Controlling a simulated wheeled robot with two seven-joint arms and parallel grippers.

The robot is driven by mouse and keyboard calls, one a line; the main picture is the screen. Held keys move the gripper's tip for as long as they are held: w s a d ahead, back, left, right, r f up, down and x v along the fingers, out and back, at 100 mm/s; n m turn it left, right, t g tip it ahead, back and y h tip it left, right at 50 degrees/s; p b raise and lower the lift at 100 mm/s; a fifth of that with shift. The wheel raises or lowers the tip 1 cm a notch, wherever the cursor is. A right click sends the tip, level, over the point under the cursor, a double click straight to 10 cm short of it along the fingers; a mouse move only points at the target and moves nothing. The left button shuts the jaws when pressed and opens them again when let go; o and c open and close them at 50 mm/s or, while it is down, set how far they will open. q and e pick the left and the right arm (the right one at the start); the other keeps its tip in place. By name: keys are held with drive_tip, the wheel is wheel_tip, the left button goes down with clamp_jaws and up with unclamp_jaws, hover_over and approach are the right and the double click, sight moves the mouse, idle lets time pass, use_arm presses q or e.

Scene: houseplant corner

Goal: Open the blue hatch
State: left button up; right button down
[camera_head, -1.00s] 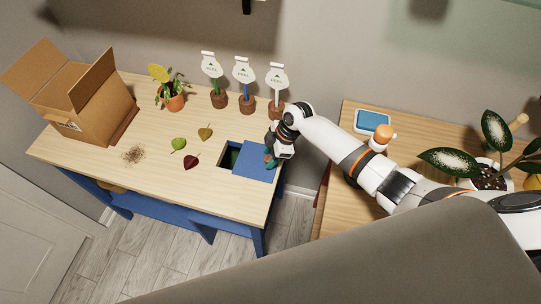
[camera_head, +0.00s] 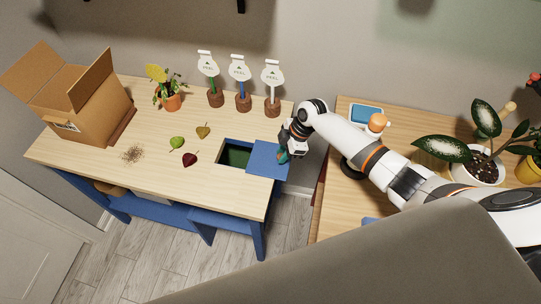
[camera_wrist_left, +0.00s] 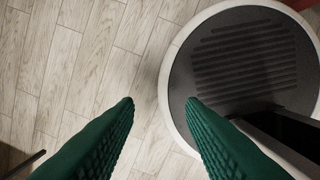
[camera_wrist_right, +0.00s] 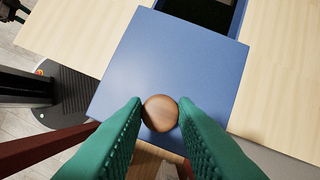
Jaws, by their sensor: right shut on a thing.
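The blue hatch (camera_head: 267,158) is a flat sliding panel at the right end of the wooden table. To its left, a dark opening (camera_head: 234,156) with a green inside and a blue frame shows uncovered. My right gripper (camera_head: 285,153) is at the panel's right edge. In the right wrist view the hatch (camera_wrist_right: 175,65) fills the middle, and my right gripper (camera_wrist_right: 160,114) is shut on its round wooden knob (camera_wrist_right: 160,112). The left wrist view shows my left gripper (camera_wrist_left: 160,102) with its green fingers apart and nothing between them, above the floor.
On the table are an open cardboard box (camera_head: 85,105), a potted plant (camera_head: 170,98), several leaves (camera_head: 190,159), a soil pile (camera_head: 132,154) and signs on stands (camera_head: 240,85). A second table (camera_head: 340,185) on the right holds a blue-screened device (camera_head: 366,114) and plants (camera_head: 480,163).

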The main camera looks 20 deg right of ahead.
sight(280, 155)
drive_tip(key=shift+a+r, duration=0.1)
drive_tip(key=shift+a, duration=0.25)
drive_tip(key=shift+w, duration=0.25)
drive_tip(key=c, duration=1.3)
unclamp_jaws()
drive_tip(key=shift+w+f, duration=0.15)
drive_tip(key=shift+f, duration=0.05)
drive_tip(key=shift+o, duration=0.6)
drive_tip(key=shift+a+r, duration=0.1)
drive_tip(key=shift+a, duration=0.05)
use_arm(q)
drive_tip(key=shift+w+d+r, duration=0.1)
drive_tip(key=shift+w+d, duration=0.3)
drive_tip(key=shift+w, duration=0.2)
use_arm(e)
drive_tip(key=shift+r+p, duration=0.4)
use_arm(q)
wheel_tip(280, 155, up, 9)
drive_tip(key=p, duration=0.8)
drive_tip(key=shift+s+a, duration=0.15)
drive_tip(key=shift+s, duration=0.1)
use_arm(e)
wheel_tip(280, 155, up, 9)
drive_tip(key=shift+r, duration=0.2)
